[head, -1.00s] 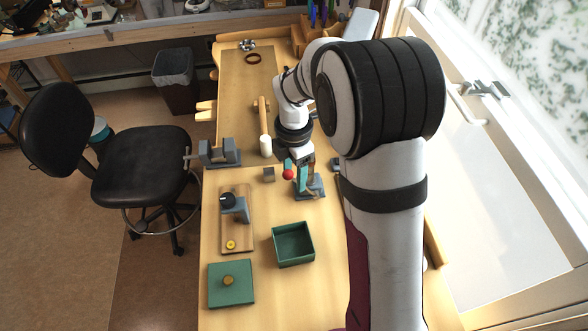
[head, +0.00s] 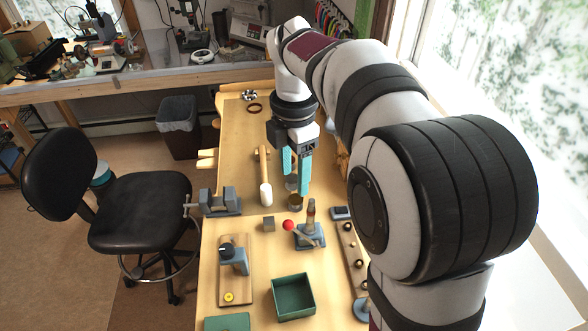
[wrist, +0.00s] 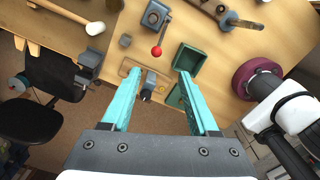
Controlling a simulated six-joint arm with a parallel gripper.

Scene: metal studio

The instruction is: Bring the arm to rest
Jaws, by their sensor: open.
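My gripper (head: 295,176) is open and empty, with teal fingers hanging down above the middle of the wooden workbench (head: 215,262). In the wrist view the two fingers (wrist: 158,90) are spread wide apart with nothing between them. In the head view the fingertips show behind the lever device (head: 310,236) with its red ball knob (head: 288,225). I cannot tell the exact height over the bench, but the gripper appears clear of it.
A mallet (head: 265,178) and a vise (head: 221,202) are left of the gripper. An open green box (head: 293,297), a board with a clamp-like device (head: 234,262) and a rail with knobs (head: 352,255) are nearer. A black chair (head: 140,205) stands left of the bench.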

